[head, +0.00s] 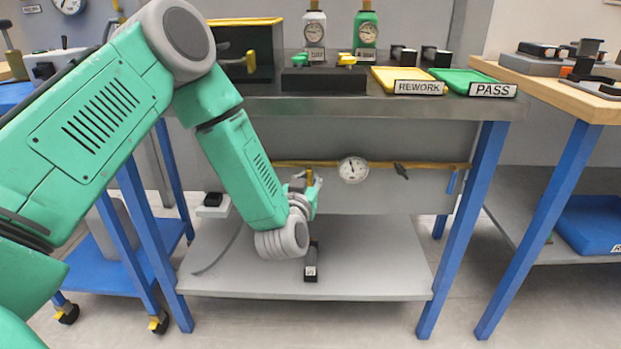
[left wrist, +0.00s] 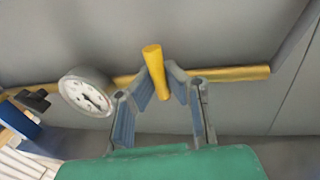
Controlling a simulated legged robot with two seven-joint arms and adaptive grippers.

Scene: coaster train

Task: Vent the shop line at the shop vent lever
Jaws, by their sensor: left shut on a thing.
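A yellow lever handle (head: 309,177) stands at the yellow pipe under the middle bench. No readable label shows whether it is the shop vent lever. My left gripper (head: 306,185) reaches under the bench top and is shut on this handle. In the left wrist view the handle (left wrist: 154,70) sits between the two fingers of the left gripper (left wrist: 160,78). A round white gauge (head: 353,169) is on the same pipe, and it also shows in the left wrist view (left wrist: 87,93). My right gripper is out of view.
A small dark handle (head: 401,171) is on the pipe beyond the gauge. A black block (head: 311,266) lies on the grey lower shelf (head: 380,270) below my gripper. A blue leg (head: 465,225) bounds the right side.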

